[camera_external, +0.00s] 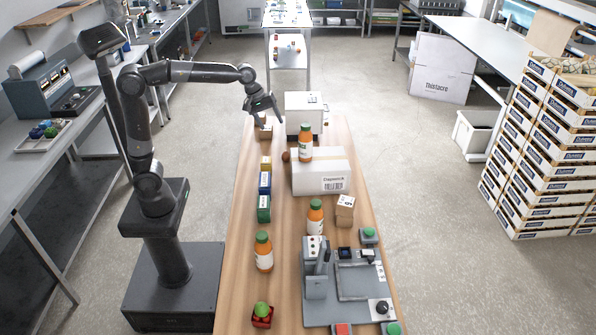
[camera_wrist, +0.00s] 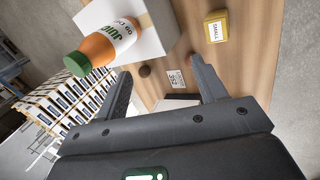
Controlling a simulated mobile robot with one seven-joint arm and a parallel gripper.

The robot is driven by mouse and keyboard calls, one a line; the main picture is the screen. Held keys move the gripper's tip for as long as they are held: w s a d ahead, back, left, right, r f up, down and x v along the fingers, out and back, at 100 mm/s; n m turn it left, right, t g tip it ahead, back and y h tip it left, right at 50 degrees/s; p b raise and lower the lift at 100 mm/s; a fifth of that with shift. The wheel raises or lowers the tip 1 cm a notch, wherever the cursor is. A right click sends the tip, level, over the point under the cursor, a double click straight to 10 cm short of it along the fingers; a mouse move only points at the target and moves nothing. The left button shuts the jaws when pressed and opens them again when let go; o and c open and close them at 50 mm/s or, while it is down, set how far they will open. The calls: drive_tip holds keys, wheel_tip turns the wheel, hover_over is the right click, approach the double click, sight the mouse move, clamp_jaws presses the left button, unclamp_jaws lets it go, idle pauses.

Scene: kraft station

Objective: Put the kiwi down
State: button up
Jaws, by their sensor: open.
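The kiwi (camera_external: 286,155) is a small brown round thing on the wooden table, just left of the large white carton. My gripper (camera_external: 264,115) is above the far end of the table, up and to the left of the kiwi in the external view. In the wrist view my gripper (camera_wrist: 160,68) has its fingers wide apart with nothing held between them.
A juice bottle (camera_external: 305,142) stands on the carton (camera_external: 320,177). Small coloured boxes (camera_external: 265,183) line the left side. More bottles (camera_external: 263,252) and a grey machine (camera_external: 345,285) are nearer.

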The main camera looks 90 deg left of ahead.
drive_tip(key=s+d+f+m, duration=0.2)
drive_tip(key=s+m, duration=0.3)
drive_tip(key=s, duration=0.4)
drive_tip(key=s+d+f+m, duration=0.3)
drive_tip(key=s+m, duration=0.3)
drive_tip(key=s, duration=0.3)
drive_tip(key=s+d+f+m+t, duration=0.1)
drive_tip(key=s+d+f+m, duration=0.2)
drive_tip(key=s, duration=0.7)
drive_tip(key=m, duration=0.2)
drive_tip(key=shift+d+m+y, duration=0.25)
drive_tip(key=shift+m+y, duration=0.05)
drive_tip(key=shift+y, duration=0.1)
